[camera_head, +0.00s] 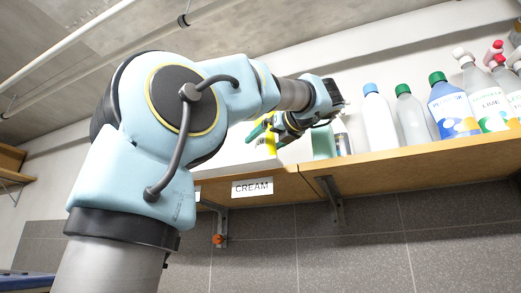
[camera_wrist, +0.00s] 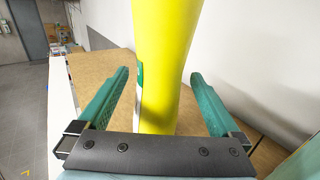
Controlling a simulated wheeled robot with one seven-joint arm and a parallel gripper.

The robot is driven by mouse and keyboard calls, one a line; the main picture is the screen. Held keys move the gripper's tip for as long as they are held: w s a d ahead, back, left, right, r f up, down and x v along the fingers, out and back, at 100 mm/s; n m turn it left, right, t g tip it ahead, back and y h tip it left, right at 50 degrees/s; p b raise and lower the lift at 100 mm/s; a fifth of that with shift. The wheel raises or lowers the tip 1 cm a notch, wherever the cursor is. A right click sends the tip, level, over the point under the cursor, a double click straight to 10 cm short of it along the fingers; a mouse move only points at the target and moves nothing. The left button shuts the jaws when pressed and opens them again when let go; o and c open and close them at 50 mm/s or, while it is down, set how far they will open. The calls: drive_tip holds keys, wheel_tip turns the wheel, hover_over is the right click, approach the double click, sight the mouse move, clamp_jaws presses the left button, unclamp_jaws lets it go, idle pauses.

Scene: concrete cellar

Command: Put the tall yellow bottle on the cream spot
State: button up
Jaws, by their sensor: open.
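The tall yellow bottle (camera_wrist: 165,60) stands between the two green fingers of my gripper (camera_wrist: 160,76) in the wrist view. A gap shows on each side, so the fingers are open around it without gripping. Its top runs out of that view. In the head view, only a small yellow part of the bottle (camera_head: 271,146) shows beside my gripper (camera_head: 262,131), above the shelf. A CREAM label (camera_head: 252,187) is on the shelf's front edge, below the bottle. The cream spot itself is hidden in both views.
The wooden shelf (camera_head: 420,160) holds a blue-capped white bottle (camera_head: 379,122), a green-capped grey bottle (camera_head: 412,122), a green-capped labelled bottle (camera_head: 452,112) and several others to the right. A pale green item (camera_head: 324,145) stands just right of my gripper. A wall is close behind.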

drive_tip(key=b+v, duration=0.2)
drive_tip(key=v, duration=0.6)
drive_tip(key=shift+s+d, duration=0.15)
drive_tip(key=shift+s, duration=0.15)
drive_tip(key=shift+f, duration=0.1)
